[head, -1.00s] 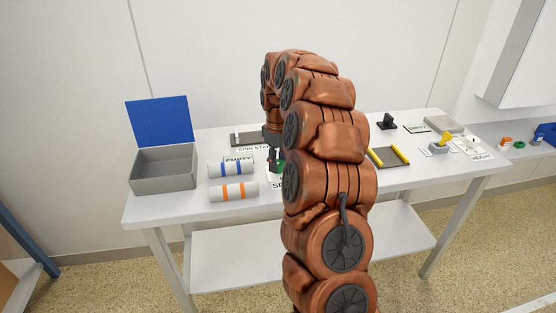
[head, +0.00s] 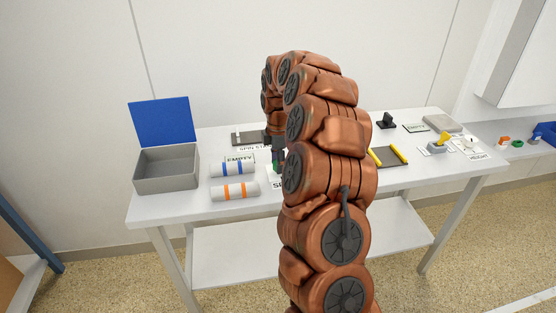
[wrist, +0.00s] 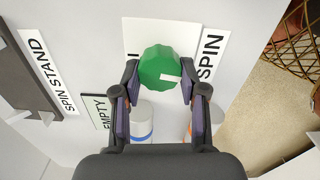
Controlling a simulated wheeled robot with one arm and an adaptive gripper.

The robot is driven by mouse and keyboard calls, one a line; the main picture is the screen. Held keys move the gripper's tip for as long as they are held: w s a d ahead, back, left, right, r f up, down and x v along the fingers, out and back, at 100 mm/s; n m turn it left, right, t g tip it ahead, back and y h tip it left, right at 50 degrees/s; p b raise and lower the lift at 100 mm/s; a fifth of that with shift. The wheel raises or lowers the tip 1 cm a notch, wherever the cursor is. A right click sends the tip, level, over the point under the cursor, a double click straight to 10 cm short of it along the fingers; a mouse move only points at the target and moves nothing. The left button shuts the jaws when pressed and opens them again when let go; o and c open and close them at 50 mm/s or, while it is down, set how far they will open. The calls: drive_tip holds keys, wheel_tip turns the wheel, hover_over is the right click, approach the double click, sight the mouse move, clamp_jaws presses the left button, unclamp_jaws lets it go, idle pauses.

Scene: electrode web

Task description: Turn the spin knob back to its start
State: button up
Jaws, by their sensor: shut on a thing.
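The spin knob is a green, many-sided dial with a white mark. It shows in the wrist view (wrist: 160,62), with the mark at its right side pointing right. My gripper (wrist: 160,76) has one finger at each side of the knob and is shut on it. The knob sits on a white plate (wrist: 133,35), beside the SPIN label (wrist: 211,55). In the head view my gripper (head: 278,155) points down at the table, partly hidden by my arm, and the knob is mostly hidden.
A blue-banded roll (head: 231,168) and an orange-banded roll (head: 234,191) lie left of my gripper. A grey box (head: 166,170) with an open blue lid stands farther left. The spin stand (head: 250,137) is behind. A tray with yellow bars (head: 388,157) lies right.

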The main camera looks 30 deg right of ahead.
drive_tip(key=shift+n, duration=0.8)
drive_tip(key=o, duration=1.1)
drive_tip(key=shift+o, duration=0.2)
wheel_tip(320, 180, up, 12)
idle(0.4)
